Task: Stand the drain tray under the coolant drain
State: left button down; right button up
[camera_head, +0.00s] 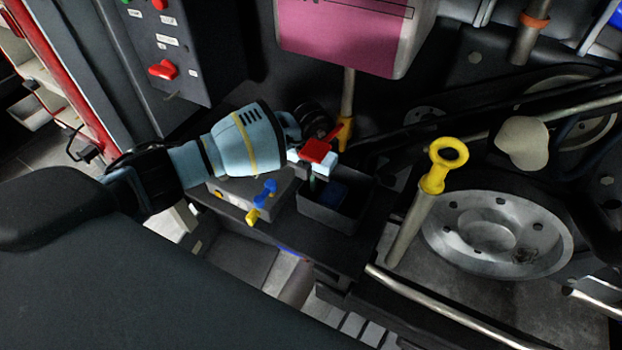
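The pink coolant tank (345,35) hangs at the top centre. A pipe with a yellow fitting (346,125) and a red lever (335,132) comes down from it; I take this as the coolant drain. A dark open-topped box (335,215), possibly the drain tray, stands below it on a dark ledge, with something blue inside. Whether the fingers close on the block is unclear. My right gripper is out of view.
A grey box (245,195) with blue and yellow valve handles (262,202) sits left of the dark box. A yellow ring handle (447,158) stands to the right, before a metal wheel (495,235). A control panel (172,45) stands upper left. Rails cross the front right.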

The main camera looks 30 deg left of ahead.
pick_arm(q)
jog(key=shift+f, duration=0.2)
jog(key=c, duration=1.6)
grip_release()
jog(key=shift+o, duration=0.2)
notch_tip(320, 180, up, 8)
jog(key=shift+f, duration=0.1)
